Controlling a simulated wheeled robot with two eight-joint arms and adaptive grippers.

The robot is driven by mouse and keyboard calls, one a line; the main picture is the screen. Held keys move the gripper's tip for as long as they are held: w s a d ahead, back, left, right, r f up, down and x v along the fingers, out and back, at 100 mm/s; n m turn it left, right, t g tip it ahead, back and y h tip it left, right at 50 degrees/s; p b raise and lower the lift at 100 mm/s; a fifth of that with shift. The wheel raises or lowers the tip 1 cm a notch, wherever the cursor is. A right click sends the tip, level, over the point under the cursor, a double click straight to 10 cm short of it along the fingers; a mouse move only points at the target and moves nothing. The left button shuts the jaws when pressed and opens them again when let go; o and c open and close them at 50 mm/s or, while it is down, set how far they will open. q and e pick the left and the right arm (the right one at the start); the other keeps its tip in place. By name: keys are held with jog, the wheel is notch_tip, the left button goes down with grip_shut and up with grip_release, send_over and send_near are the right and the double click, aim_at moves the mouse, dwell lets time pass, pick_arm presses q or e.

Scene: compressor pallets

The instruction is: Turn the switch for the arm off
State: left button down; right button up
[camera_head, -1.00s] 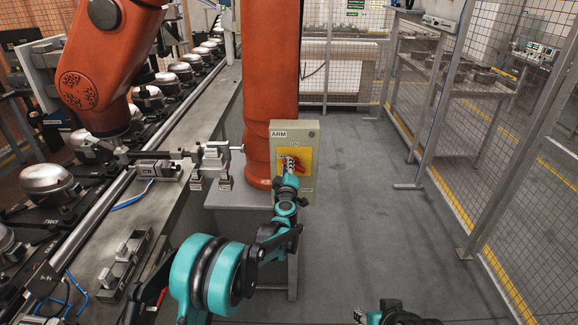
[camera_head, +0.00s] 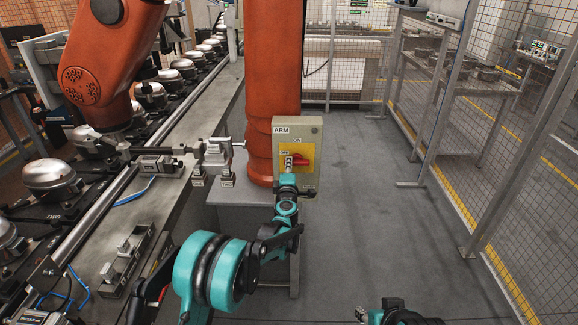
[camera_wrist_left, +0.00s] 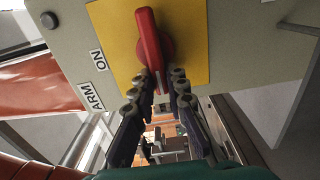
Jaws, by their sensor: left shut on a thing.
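The grey switch box marked ARM (camera_head: 312,135) stands in front of the orange robot column in the head view. Its red switch handle (camera_head: 304,160) sits on a yellow plate (camera_head: 309,151). In the left wrist view the red handle (camera_wrist_left: 149,38) runs up and down the picture, with the ON label (camera_wrist_left: 97,60) to its left. My left gripper (camera_head: 289,165) is at the handle's left end. Its fingers (camera_wrist_left: 164,86) are shut on the handle's near end in the wrist view. My right gripper (camera_head: 361,313) is low in the head view; its jaw state is unclear.
The large orange robot arm (camera_head: 100,60) and a conveyor with several compressors (camera_head: 50,182) are on the left. A workbench (camera_head: 185,190) runs beside them. Mesh fencing (camera_head: 500,140) stands on the right. The grey floor (camera_head: 370,220) between is clear.

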dwell(0.3)
pick_arm(q)
jog(key=c, duration=1.5)
grip_release()
jog(key=shift+c, duration=0.2)
jog(key=s, duration=1.2)
